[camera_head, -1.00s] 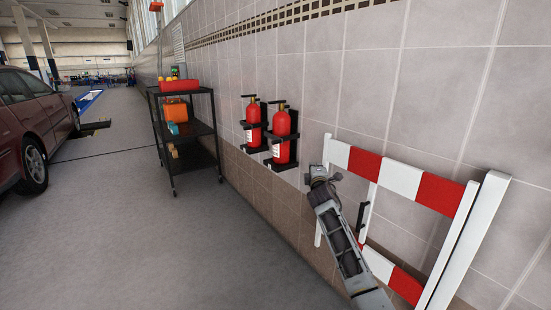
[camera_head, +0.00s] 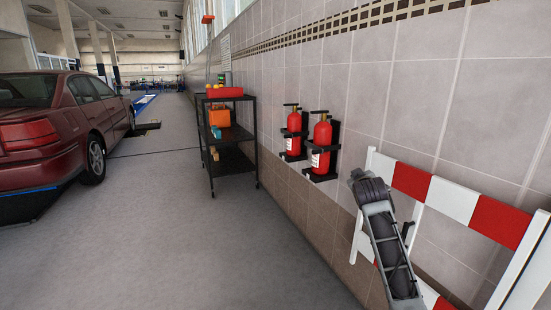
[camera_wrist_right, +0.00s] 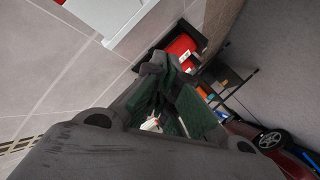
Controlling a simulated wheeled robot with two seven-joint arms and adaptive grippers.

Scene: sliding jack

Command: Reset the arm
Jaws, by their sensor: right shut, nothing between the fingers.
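My right arm (camera_head: 392,250) rises from the bottom right in the head view, in front of the red and white barrier. Its dark upper end points toward the wall, and I cannot make out the fingers there. In the right wrist view my right gripper (camera_wrist_right: 170,82) has its dark green fingers drawn together, with nothing held. The gripper is off the floor and apart from the fire extinguishers as far as I can tell. My left gripper is in neither view.
The red and white barrier (camera_head: 457,198) stands by the tiled wall at right. Two fire extinguishers (camera_head: 321,146) hang on the wall. A maroon car (camera_head: 60,130) is at left. The floor between is clear.

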